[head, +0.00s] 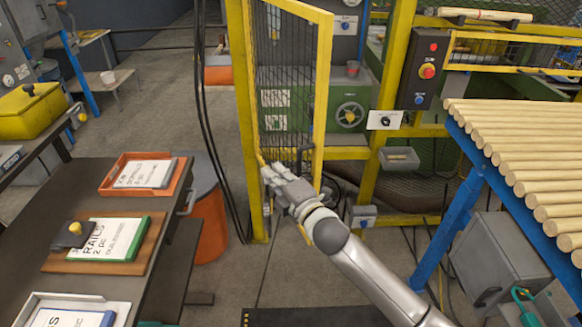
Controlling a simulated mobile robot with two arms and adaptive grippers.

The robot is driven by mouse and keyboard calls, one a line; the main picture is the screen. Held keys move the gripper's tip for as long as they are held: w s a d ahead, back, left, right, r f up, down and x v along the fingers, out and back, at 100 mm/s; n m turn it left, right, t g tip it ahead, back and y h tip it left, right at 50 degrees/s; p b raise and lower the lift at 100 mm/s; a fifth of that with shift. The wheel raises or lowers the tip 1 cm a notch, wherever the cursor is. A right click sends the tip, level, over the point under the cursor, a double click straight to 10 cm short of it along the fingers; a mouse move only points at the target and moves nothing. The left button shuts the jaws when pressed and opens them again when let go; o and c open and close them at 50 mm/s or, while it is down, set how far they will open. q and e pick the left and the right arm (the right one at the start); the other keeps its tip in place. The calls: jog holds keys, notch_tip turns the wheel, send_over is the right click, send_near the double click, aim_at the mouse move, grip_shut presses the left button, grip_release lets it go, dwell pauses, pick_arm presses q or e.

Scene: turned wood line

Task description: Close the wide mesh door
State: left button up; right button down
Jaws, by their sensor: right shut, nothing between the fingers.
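The wide mesh door (322,70) has a yellow frame and dark wire mesh, and stands at the middle of the head view. It looks ajar, set at an angle to the yellow machine fence. My right gripper (266,172) is shut and empty, in front of the lower part of the door near its left upright. I cannot tell whether its fingertips touch the frame. The gripper and wrist hide part of the door's lower area. My left gripper is out of view.
A control box (424,70) with a red button is on the fence post right of the door. A rack of wooden rods (520,150) stands at right. A dark table (160,250) with trays is at left, with an orange bin (208,215) beside it.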

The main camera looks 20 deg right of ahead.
jog(key=d, duration=0.1)
jog(key=d+p, duration=0.1)
jog(key=d, duration=0.2)
jog(key=shift+s, duration=0.25)
jog(key=shift+f, duration=0.1)
jog(key=shift+d, duration=0.15)
